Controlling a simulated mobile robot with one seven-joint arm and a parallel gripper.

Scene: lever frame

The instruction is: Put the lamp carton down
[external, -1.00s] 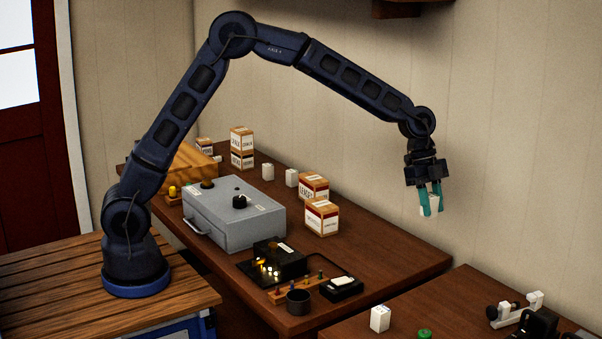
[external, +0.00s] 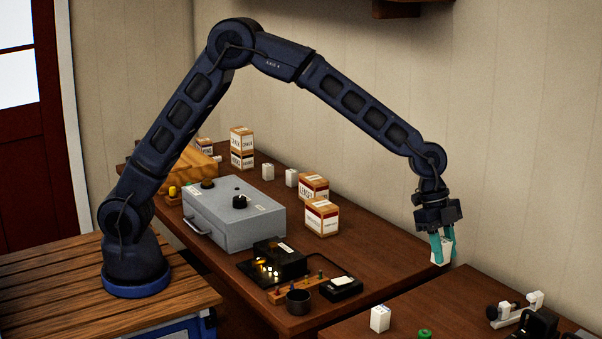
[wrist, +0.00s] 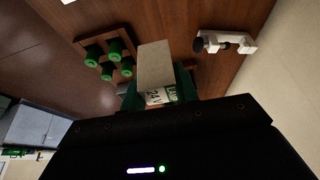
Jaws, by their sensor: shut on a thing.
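The lamp carton (external: 440,257) is a small white box, held between the teal fingers of my gripper (external: 443,246). In the wrist view the lamp carton (wrist: 154,66) shows a pale plain side and a label reading "24V", with a green patch partly hidden by a finger. My gripper is shut on it, with the carton hanging below the wrist. It appears in the air near the far edges of the two brown tables; its exact height is hard to tell.
Another white carton (external: 380,318) stands on the near table (external: 345,328). In the wrist view, a rack with green-topped pieces (wrist: 107,58) and a white fixture (wrist: 225,42) flank the carton, with bare wood between. The long table (external: 385,255) carries printed boxes (external: 321,217) and a grey case (external: 235,215).

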